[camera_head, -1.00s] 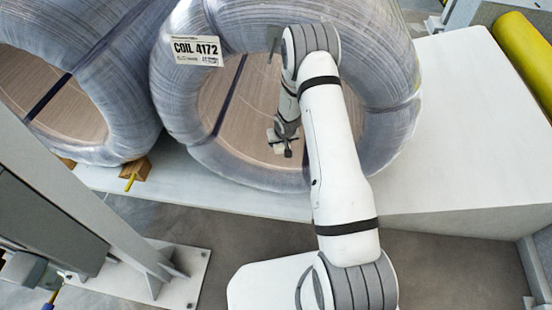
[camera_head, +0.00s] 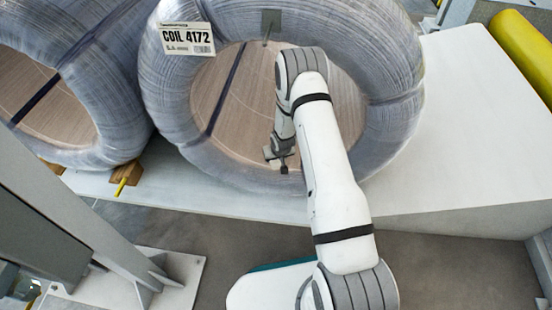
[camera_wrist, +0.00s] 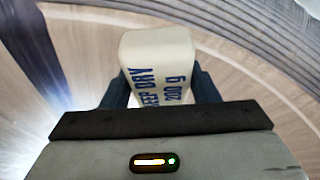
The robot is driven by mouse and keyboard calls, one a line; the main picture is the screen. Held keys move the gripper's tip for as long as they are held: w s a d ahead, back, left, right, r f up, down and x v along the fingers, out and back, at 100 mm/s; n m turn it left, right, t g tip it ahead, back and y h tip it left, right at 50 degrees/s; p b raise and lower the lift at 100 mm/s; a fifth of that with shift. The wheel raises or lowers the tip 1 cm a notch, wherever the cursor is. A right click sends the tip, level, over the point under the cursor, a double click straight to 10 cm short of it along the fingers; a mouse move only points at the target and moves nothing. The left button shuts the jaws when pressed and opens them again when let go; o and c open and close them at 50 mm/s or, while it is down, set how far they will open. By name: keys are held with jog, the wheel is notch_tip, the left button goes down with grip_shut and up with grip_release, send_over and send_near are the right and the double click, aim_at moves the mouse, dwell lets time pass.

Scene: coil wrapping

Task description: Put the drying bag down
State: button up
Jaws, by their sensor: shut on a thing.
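The drying bag (camera_wrist: 158,72) is a white block-like pouch with blue print, "KEEP DRY" and "200 g", in the wrist view. My gripper (camera_wrist: 160,88) is shut on it, a dark finger on each side. In the head view my gripper (camera_head: 279,156) hangs in front of the open eye of the near coil (camera_head: 170,95), toward the lower right of the eye. I cannot tell the bag apart there. The coil is wrapped in shiny film and carries a label, "COIL 4172" (camera_head: 187,39). Whether the bag touches the coil's inner wall cannot be told.
A second wrapped coil (camera_head: 115,100) stands at the left. A wooden wedge with a yellow handle (camera_head: 126,176) sits between the coils on a pale platform (camera_head: 470,130). A yellow roller (camera_head: 525,55) lies at right. A grey post (camera_head: 75,205) stands front left.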

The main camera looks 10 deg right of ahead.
jog(key=shift+f+b, duration=0.4)
jog(key=shift+f, duration=0.1)
